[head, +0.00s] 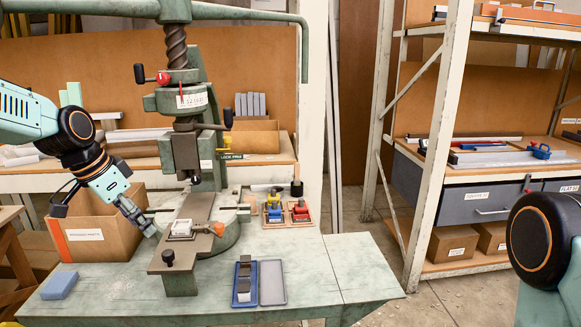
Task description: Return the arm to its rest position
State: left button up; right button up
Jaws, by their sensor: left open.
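My left arm comes in from the left, and my left gripper (143,220) points down and to the right. It hangs in front of the cardboard box, left of the press. The gripper is open and I see nothing held in it. The green fly press (185,150) stands on the bench with its screw and long top arm. A small white-topped piece (181,228) sits on the press's flat bar below the ram. Of my right arm only a rounded joint shows at the right edge; its gripper is out of view.
A labelled cardboard box (85,240) and blue block (60,285) are left on the bench (130,298). A blue case (244,283) lies open at front. A tray (288,212) of red, yellow and blue items sits behind. Metal shelving (440,150) stands right.

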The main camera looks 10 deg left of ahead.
pick_arm(q)
jog(key=s+d+f+n+g+b, duration=0.1)
jog(key=s+d+f, duration=0.3)
jog(key=f, duration=0.5)
jog(key=s+d+f+n+b, duration=0.1)
jog(key=s+d+f, duration=0.25)
jog(key=f, duration=0.55)
jog(key=s+d+f+n+g+b, duration=0.1)
jog(key=s+d+f, duration=0.25)
jog(key=f, duration=0.45)
jog(key=s+d+f+n, duration=0.1)
jog(key=s+f, duration=0.3)
jog(key=s, duration=0.4)
jog(key=s+d+f+n+g+y+b, duration=0.1)
jog(key=s+f, duration=0.3)
jog(key=s, duration=0.5)
jog(key=s+d+f+n+y+b, duration=0.1)
jog(key=s+f, duration=0.3)
jog(key=s, duration=0.4)
jog(key=shift+s+d+f+n+g, duration=0.3)
jog(key=shift+d+n+g, duration=0.1)
jog(key=shift+d, duration=0.35)
